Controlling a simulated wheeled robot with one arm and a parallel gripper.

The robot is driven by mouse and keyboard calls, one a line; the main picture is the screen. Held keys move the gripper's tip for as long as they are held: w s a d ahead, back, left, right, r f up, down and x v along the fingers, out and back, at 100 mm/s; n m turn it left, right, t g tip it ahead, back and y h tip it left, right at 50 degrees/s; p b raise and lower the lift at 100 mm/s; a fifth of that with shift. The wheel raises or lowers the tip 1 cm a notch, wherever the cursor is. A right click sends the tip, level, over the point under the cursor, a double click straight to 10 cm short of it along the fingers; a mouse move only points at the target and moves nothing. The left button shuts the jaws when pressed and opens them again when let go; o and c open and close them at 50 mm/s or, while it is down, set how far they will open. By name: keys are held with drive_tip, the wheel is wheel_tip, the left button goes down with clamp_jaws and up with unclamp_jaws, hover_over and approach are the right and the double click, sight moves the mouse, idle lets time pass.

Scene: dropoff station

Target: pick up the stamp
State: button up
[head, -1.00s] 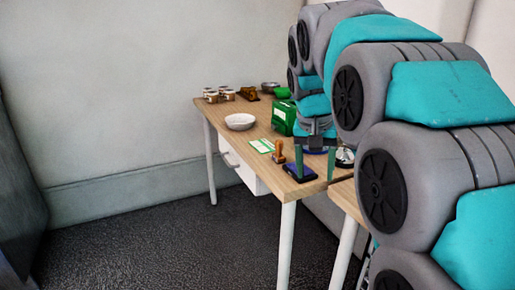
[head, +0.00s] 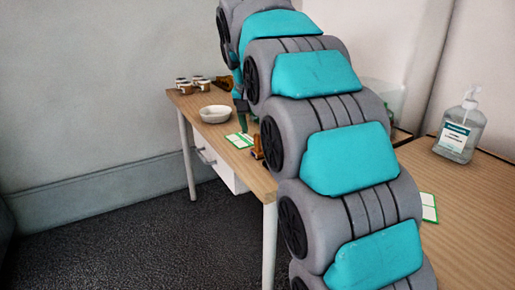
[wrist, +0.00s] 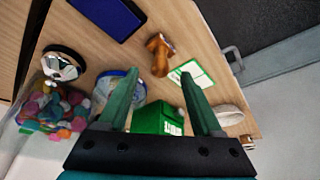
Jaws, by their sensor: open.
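The stamp (wrist: 159,54), with a brown wooden handle, stands on the wooden table near the blue ink pad (wrist: 105,15) in the wrist view. In the head view the stamp (head: 257,147) shows only partly beside my arm. My gripper (wrist: 160,76) is open, its two green fingers spread apart and nothing between their tips. In the wrist picture the stamp appears just beyond the fingertips, between their lines; the exact gap cannot be told. In the head view my arm hides most of the gripper.
A green-and-white card (wrist: 191,73) lies beside the stamp. A green box (wrist: 158,118), a white bowl (head: 215,114), a round blue-rimmed container (wrist: 108,86), a shiny bell-like item (wrist: 62,66) and colourful pieces (wrist: 50,109) are nearby. A sanitizer bottle (head: 461,131) stands on the right table.

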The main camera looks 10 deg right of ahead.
sight(258, 135)
drive_tip(key=x, duration=0.4)
drive_tip(key=shift+f, duration=0.15)
clamp_jaws()
idle(0.5)
